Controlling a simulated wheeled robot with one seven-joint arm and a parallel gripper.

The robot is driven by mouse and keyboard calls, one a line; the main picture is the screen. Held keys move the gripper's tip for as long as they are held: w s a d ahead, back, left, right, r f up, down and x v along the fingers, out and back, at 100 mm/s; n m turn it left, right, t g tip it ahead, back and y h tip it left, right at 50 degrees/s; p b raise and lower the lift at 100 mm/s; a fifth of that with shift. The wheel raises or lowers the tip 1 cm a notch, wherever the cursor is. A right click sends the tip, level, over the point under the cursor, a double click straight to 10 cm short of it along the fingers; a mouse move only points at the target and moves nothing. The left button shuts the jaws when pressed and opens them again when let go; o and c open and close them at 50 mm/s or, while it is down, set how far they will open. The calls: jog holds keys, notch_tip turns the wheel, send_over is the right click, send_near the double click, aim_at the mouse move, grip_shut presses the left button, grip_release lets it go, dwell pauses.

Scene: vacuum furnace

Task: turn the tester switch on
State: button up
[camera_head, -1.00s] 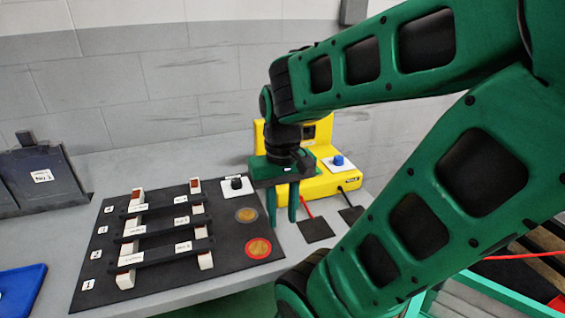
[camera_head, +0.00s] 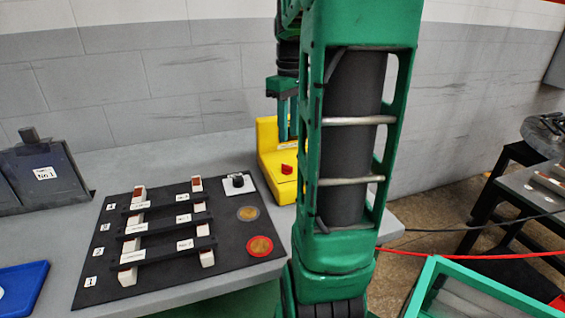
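The yellow tester (camera_head: 267,137) stands at the back of the bench, its right part hidden behind my arm. A red knob or button (camera_head: 287,169) shows on its front. The blue knob on a white plate seen on the tester earlier is hidden now. My gripper (camera_head: 288,138) points down in front of the tester's upper part, partly covered by my arm. Its two fingers look apart, with nothing seen between them. I cannot tell whether it touches the tester.
A black board (camera_head: 230,240) carries dark bars on white supports, a black knob (camera_head: 238,181) on a white plate, and two round discs. A blue tray (camera_head: 22,290) lies at left. A dark panel (camera_head: 40,175) stands behind. A green-framed bin (camera_head: 440,270) is at lower right.

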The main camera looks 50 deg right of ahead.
aim_at(287, 165)
notch_tip(287, 165, down, 11)
jog(key=shift+r, duration=0.2)
dwell(0.3)
